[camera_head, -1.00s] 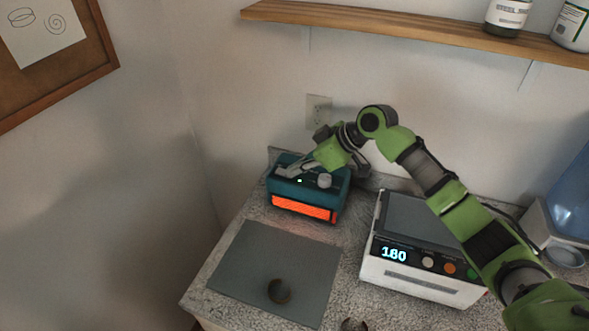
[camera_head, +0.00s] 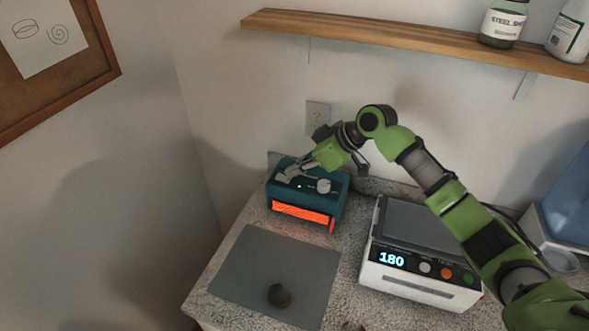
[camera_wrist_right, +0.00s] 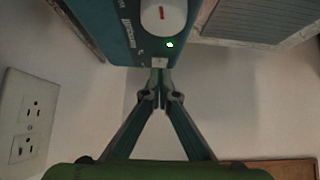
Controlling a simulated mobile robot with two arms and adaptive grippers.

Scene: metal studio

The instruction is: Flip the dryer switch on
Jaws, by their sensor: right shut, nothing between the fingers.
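The dryer, a teal box (camera_head: 335,203) with a glowing orange front, stands on the counter against the back wall. A white round knob (camera_head: 323,186) is on its top. In the right wrist view the knob (camera_wrist_right: 163,15) has a red mark, and a green light (camera_wrist_right: 169,44) is lit beside it. A small pale switch (camera_wrist_right: 159,62) sits near the panel edge. My right gripper (camera_head: 287,174) is shut and empty over the box's left top. In the wrist view its fingertips (camera_wrist_right: 160,73) are at the switch and partly cover it; contact is unclear. My left gripper is not in view.
A white device (camera_head: 420,285) with a lit display and coloured buttons stands at right, below my right arm. A grey mat (camera_head: 250,275) with a dark ring (camera_head: 278,295) lies in front. A wooden shelf (camera_head: 400,40) and a wall outlet (camera_head: 318,115) are behind.

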